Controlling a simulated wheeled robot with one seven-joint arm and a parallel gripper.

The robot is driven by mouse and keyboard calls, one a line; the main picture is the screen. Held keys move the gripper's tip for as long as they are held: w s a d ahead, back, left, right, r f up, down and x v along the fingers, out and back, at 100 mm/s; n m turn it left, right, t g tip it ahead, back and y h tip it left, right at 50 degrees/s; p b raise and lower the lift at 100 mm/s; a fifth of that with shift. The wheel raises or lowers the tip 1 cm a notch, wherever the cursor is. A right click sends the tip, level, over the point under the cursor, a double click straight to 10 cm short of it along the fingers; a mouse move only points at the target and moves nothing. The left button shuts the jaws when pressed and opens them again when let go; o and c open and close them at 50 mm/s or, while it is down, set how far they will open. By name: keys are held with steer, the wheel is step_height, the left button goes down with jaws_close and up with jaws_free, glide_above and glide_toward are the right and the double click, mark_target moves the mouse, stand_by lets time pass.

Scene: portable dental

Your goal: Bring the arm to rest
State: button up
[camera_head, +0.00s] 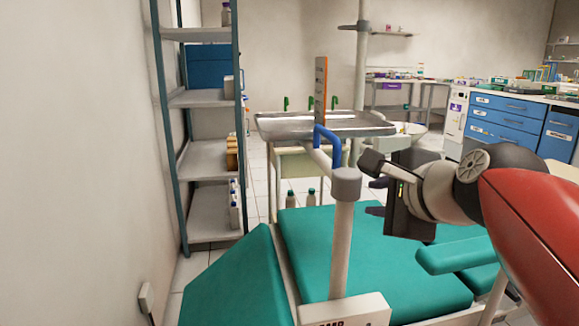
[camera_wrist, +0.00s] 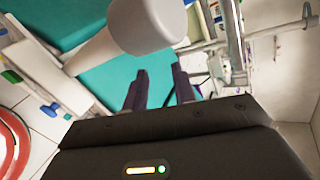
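My arm reaches in from the right edge in the head view, with a red link (camera_head: 530,225) and a grey wrist. My gripper (camera_head: 374,197) points left, above the teal dental chair (camera_head: 345,245) and right of the grey-capped post (camera_head: 343,220). In the wrist view, my gripper (camera_wrist: 160,80) shows two dark fingers with a gap between them. Nothing is seen between the fingers. The rounded cap of the post (camera_wrist: 152,22) shows large just beyond the fingers in that view. I cannot tell the exact distance between them.
A metal tray (camera_head: 275,125) on a blue-handled arm stands behind the post, bearing an upright orange-edged item (camera_head: 321,90). A shelf rack (camera_head: 210,160) stands at left. Blue drawers (camera_head: 500,125) line the right. Teal armrest (camera_head: 460,255) lies below my wrist.

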steer(key=s+f+n+g, duration=0.1)
steer(key=s+f+n, duration=0.1)
steer(key=f+n, duration=0.1)
steer(key=s+f+n+g+h+p, duration=0.1)
steer(key=s+f+n, duration=0.2)
steer(key=f+n, duration=0.1)
steer(key=s+f+n+g, duration=0.2)
steer(key=s+f+n, duration=0.1)
steer(key=f+n, duration=0.1)
steer(key=shift+s+a+f+h, duration=0.15)
steer(key=shift+f+h, duration=0.15)
steer(key=shift+f, duration=0.5)
steer(key=s+d+f+n+g+h, duration=0.1)
steer(key=s+f+n+g, duration=0.1)
steer(key=s+f+n, duration=0.4)
steer(key=shift+d+f+n+h+p, duration=0.3)
steer(key=shift+d+f+n+p, duration=0.15)
steer(key=shift+f+n, duration=0.25)
